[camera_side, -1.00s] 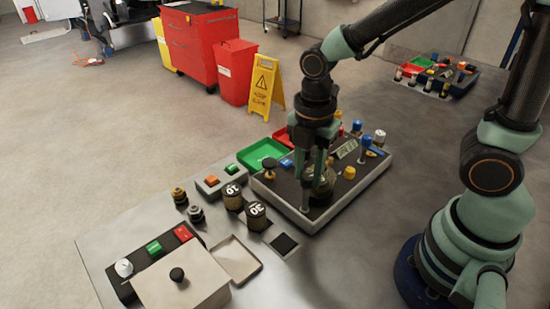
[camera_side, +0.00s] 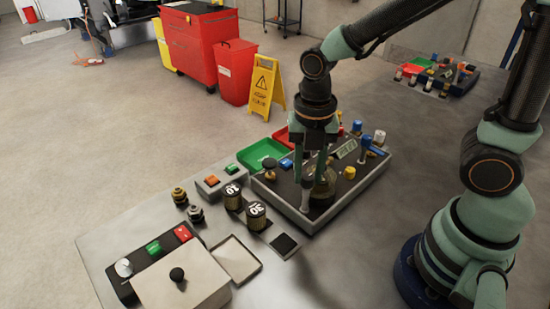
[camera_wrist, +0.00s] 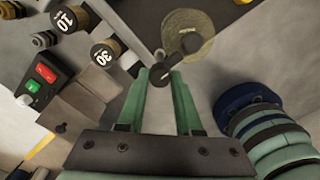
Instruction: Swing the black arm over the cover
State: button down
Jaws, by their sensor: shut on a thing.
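A round olive-brass cover (camera_wrist: 190,22) shows at the top of the wrist view. It also stands on the dark panel in the side view (camera_side: 325,188), beside my fingers. A black arm (camera_wrist: 184,58) reaches from the cover's lower edge down to my fingertips in the wrist view, with its dark round end between them. My gripper (camera_wrist: 161,74) is shut on this end of the black arm. In the side view my gripper (camera_side: 309,190) points down at the panel's front part, and its fingers partly hide the arm and the cover.
The panel (camera_side: 290,205) also carries a yellow knob (camera_side: 349,172), blue knobs and a small display (camera_side: 346,149). Two dark cylinders marked 30 (camera_side: 256,215) and 10 stand left of it. A lidded box (camera_side: 180,285) is at the front left. A green tray (camera_side: 262,152) lies behind.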

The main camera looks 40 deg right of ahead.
aim_at(308, 176)
dwell(0.3)
jog(key=c, duration=0.6)
grip_release()
jog(key=shift+r, duration=0.1)
notch_tip(308, 176, up, 12)
jog(key=d+m+t, duration=0.2)
jog(key=m, duration=0.7)
jog(key=d+m+t, duration=0.1)
jog(key=d+m, duration=0.2)
jog(key=m, duration=0.6)
jog(key=d+m+t, duration=0.2)
jog(key=d+m, duration=0.1)
jog(key=m, duration=0.6)
jog(key=shift+d+t, duration=0.1)
jog(key=shift+t, duration=0.2)
